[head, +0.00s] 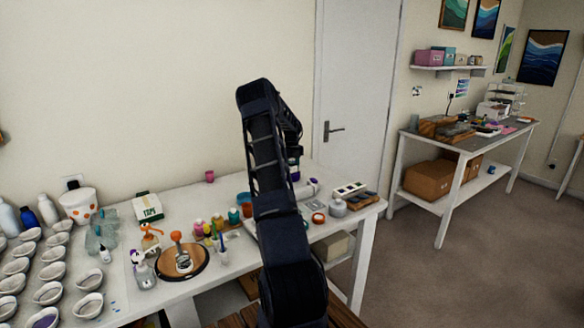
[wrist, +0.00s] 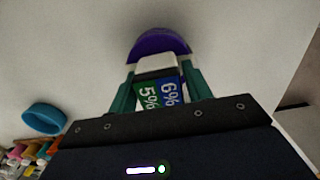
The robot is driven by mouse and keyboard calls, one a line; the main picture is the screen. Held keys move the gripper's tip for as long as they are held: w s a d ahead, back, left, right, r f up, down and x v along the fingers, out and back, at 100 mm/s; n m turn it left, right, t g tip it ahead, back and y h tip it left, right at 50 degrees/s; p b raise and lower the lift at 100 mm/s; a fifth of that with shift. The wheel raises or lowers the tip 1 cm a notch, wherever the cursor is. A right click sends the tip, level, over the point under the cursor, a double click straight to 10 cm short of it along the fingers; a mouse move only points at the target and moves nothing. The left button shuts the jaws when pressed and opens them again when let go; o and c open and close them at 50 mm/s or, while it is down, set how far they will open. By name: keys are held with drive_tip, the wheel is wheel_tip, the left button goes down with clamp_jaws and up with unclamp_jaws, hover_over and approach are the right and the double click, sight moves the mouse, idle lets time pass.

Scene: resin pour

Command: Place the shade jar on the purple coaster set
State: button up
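In the wrist view my gripper (wrist: 160,78) has its green fingers on both sides of a white piece with a green "5%" label and a blue "6%" label. I take this to be the shade jar (wrist: 158,92); it sits between the fingers. A rounded purple shape, which looks like the purple coaster set (wrist: 159,42), shows just beyond the jar and is partly hidden by it. I cannot tell whether the jar touches it. In the head view my arm hides most of the gripper and what it holds.
A blue round container (wrist: 43,117) and several small coloured bottles lie to the left in the wrist view. The white table (head: 190,285) holds white cups, a round wooden board (head: 200,263) and a white-and-green box (head: 147,207). The table edge shows at right.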

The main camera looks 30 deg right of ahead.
sight(291, 163)
drive_tip(key=shift+o, duration=0.9)
wheel_tip(291, 163, up, 12)
drive_tip(key=shift+f, duration=0.15)
drive_tip(key=s+a+r+n+t, duration=0.1)
drive_tip(key=s+a+r+n, duration=0.55)
drive_tip(key=a, duration=0.35)
drive_tip(key=s+a+r+n+t+y, duration=0.1)
drive_tip(key=s+a+r+n, duration=0.55)
drive_tip(key=a, duration=0.35)
drive_tip(key=s+a+r+n+t, duration=0.1)
drive_tip(key=s+a+r+n, duration=0.5)
drive_tip(key=a, duration=0.4)
drive_tip(key=s+a+f+n, duration=0.1)
drive_tip(key=s+a+n, duration=0.4)
drive_tip(key=s, duration=0.4)
drive_tip(key=s+a+f+n+t, duration=0.1)
drive_tip(key=s+a+f+n, duration=0.1)
drive_tip(key=s+a+n, duration=0.4)
drive_tip(key=s+a+f+n+h, duration=0.1)
drive_tip(key=s+a+n, duration=0.4)
drive_tip(key=s, duration=0.8)
drive_tip(key=shift+a+f+n+t, duration=0.3)
drive_tip(key=shift+f+n, duration=0.15)
drive_tip(key=shift+n, duration=0.05)
